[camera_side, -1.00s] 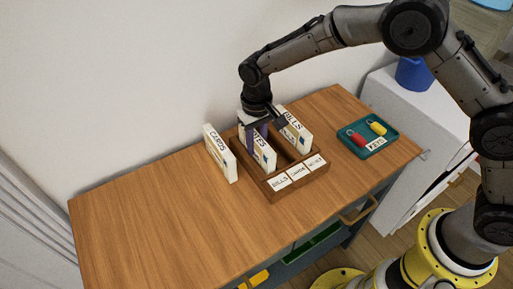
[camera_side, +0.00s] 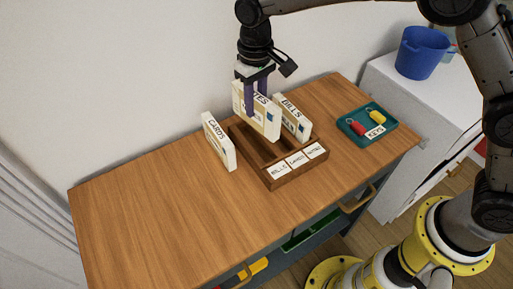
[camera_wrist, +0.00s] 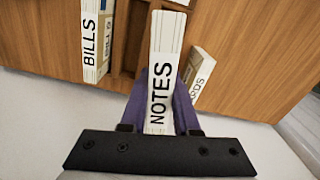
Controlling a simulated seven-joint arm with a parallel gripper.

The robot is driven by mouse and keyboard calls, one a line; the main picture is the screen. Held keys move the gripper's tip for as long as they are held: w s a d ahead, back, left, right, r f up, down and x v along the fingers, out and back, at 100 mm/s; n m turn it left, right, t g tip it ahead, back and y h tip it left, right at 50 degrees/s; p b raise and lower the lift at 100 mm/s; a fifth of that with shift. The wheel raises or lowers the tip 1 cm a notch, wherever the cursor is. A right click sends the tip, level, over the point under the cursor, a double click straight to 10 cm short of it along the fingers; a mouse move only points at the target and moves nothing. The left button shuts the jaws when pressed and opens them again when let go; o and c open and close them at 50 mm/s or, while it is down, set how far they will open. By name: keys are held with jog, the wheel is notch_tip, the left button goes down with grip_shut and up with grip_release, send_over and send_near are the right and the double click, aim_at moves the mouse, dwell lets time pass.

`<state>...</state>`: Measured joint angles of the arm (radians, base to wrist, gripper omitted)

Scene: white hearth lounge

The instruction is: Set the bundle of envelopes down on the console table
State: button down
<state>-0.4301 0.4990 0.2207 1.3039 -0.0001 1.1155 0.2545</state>
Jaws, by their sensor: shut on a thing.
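My gripper (camera_side: 257,97) is shut on a bundle of envelopes marked NOTES (camera_side: 262,121), with a purple finger on each side of it. The bundle is upright and raised above the wooden sorter (camera_side: 283,182). In the wrist view the NOTES bundle (camera_wrist: 163,75) fills the middle, between the fingers. The BILLS bundle (camera_side: 292,117) stands in the sorter, to the right of the held one. The CARDS bundle (camera_side: 218,142) stands on the console table (camera_side: 150,215), left of the sorter. The sorter's slots below the held bundle look empty, partly hidden.
A teal tray (camera_side: 352,139) marked KEYS, with a red and a yellow key tag, lies at the table's right end. The left and front of the tabletop are bare. A wall runs behind. A blue bucket (camera_side: 421,55) stands on a white cabinet at the right.

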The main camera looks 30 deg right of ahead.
aim_at(269, 114)
jog(key=s+n, duration=0.1)
jog(key=s+d+f+n, duration=0.1)
jog(key=s+n, duration=0.1)
jog(key=shift+s+d+f, duration=0.15)
jog(key=shift+s+f, duration=0.05)
jog(key=shift+s, duration=0.05)
jog(key=s+d+r+n, duration=0.1)
jog(key=s+d+n, duration=0.25)
jog(key=s, duration=0.55)
jog(key=s+d+r+n, duration=0.1)
jog(key=s+d+n, duration=0.1)
jog(key=s+n, duration=0.5)
jog(key=s+d+r+n, duration=0.1)
jog(key=s+d+n, duration=0.2)
jog(key=s, duration=0.7)
jog(key=shift+m, duration=0.25)
jog(key=shift+w+a+f, duration=1.45)
jog(key=shift+w+f, duration=0.4)
jog(key=shift+f, duration=0.2)
jog(key=shift+w+a+f, duration=1.45)
jog(key=shift+w+f, duration=0.35)
jog(key=shift+f, duration=0.2)
jog(key=shift+w+a+f, duration=1.45)
jog(key=shift+w+f, duration=0.4)
jog(key=shift+f, duration=0.2)
jog(key=shift+f, duration=0.1)
jog(key=c, duration=0.6)
grip_release()
jog(key=shift+c, duration=0.2)
